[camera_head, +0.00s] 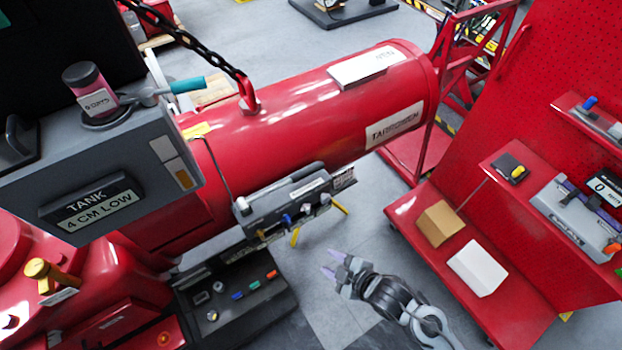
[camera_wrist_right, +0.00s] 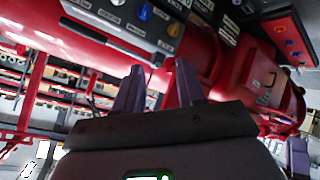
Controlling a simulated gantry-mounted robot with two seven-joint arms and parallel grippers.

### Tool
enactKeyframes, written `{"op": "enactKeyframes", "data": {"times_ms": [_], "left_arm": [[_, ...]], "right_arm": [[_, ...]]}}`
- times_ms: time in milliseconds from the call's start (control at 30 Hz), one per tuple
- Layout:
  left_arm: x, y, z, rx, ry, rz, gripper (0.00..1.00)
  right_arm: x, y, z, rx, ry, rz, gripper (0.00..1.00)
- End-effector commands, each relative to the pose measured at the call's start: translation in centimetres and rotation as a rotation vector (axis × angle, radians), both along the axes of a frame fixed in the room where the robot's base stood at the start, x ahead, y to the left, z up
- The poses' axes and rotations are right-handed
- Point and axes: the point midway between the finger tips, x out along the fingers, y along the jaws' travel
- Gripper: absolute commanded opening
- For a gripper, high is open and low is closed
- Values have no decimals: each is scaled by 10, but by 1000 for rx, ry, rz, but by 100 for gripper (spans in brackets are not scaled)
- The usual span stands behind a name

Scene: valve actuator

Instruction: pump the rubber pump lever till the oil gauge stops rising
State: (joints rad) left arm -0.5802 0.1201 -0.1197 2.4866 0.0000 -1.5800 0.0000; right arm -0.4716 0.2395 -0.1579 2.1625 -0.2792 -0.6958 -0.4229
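My right gripper (camera_head: 334,263) is at the lower middle of the head view, in front of the valve panel, with its two purple fingertips apart and nothing between them. The right wrist view also shows its fingers (camera_wrist_right: 157,88) spread and empty. A long black bar like a lever (camera_wrist_right: 112,40) runs along the panel ahead of the fingers, apart from them. The grey valve panel (camera_head: 290,200) hangs beside the red cylinder. A short teal grip (camera_head: 188,85) sticks out by the tank box. I cannot tell for sure which is the pump lever. No oil gauge reading is legible. My left gripper is not in view.
The large red cylinder (camera_head: 290,110) hangs from a black chain (camera_head: 185,38). A grey box with a sign reading "TANK 4 CM LOW" (camera_head: 95,207) carries a pink bottle (camera_head: 90,90). A red cart (camera_head: 500,300) stands right. Grey floor (camera_head: 385,215) lies between cylinder and cart.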

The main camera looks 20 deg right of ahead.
Motion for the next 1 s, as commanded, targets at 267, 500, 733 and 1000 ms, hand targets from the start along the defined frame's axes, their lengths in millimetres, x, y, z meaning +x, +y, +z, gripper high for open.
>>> {"op": "enactKeyframes", "data": {"times_ms": [267,500,733,1000], "left_arm": [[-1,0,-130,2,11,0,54],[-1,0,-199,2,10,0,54],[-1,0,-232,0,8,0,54],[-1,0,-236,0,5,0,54]], "right_arm": [[109,-16,-105,-170,-457,485,39],[193,-88,-114,-334,-583,570,39],[238,-122,-73,-448,-679,549,39],[259,-118,-56,-463,-717,538,39]]}}
